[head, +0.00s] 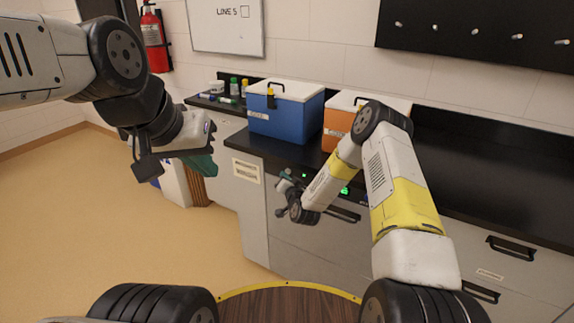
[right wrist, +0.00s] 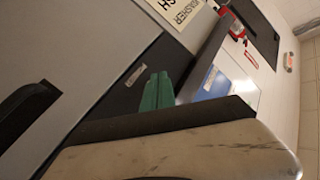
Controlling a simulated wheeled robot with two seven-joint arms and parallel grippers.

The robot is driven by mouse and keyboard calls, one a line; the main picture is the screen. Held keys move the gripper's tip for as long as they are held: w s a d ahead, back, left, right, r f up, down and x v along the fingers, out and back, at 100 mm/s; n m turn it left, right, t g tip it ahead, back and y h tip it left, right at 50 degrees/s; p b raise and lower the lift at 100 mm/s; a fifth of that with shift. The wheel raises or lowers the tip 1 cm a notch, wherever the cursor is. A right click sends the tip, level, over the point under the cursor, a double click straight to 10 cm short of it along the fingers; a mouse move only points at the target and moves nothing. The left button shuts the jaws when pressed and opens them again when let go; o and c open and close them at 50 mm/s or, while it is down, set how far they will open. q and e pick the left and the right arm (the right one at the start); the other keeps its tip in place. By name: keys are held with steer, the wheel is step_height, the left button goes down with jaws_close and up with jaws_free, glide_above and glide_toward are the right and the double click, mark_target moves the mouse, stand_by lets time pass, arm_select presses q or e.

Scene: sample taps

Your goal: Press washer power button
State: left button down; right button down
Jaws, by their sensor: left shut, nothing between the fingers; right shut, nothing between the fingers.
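The washer (head: 310,238) is a grey front set under the black counter. Its dark control strip carries a small green light (head: 304,175) and a lit green display (head: 344,190). I cannot clearly make out the power button. My right gripper (head: 284,178) is in front of the strip's left end, its fingers shut and empty. In the right wrist view its green fingers (right wrist: 157,90) are together over the dark strip; I cannot tell whether they touch it. A sign reading WASHER (right wrist: 178,12) shows nearby. My left gripper (head: 205,163) is shut and empty, well left of the washer.
A blue cooler (head: 285,115) and an orange cooler (head: 338,122) stand on the black counter (head: 470,185) above the washer. Bins (head: 175,185) are below. The floor (head: 80,230) at the left is clear.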

steer(key=shift+w, duration=0.1)
stand_by(0.5)
steer(key=shift+w+d, duration=0.25)
steer(key=shift+w, duration=0.05)
steer(key=shift+s+a, duration=0.25)
steer(key=shift+s, duration=0.15)
stand_by(0.4)
steer(key=s+a, duration=0.3)
steer(key=s, duration=0.2)
stand_by(0.3)
steer(key=shift+s, duration=0.1)
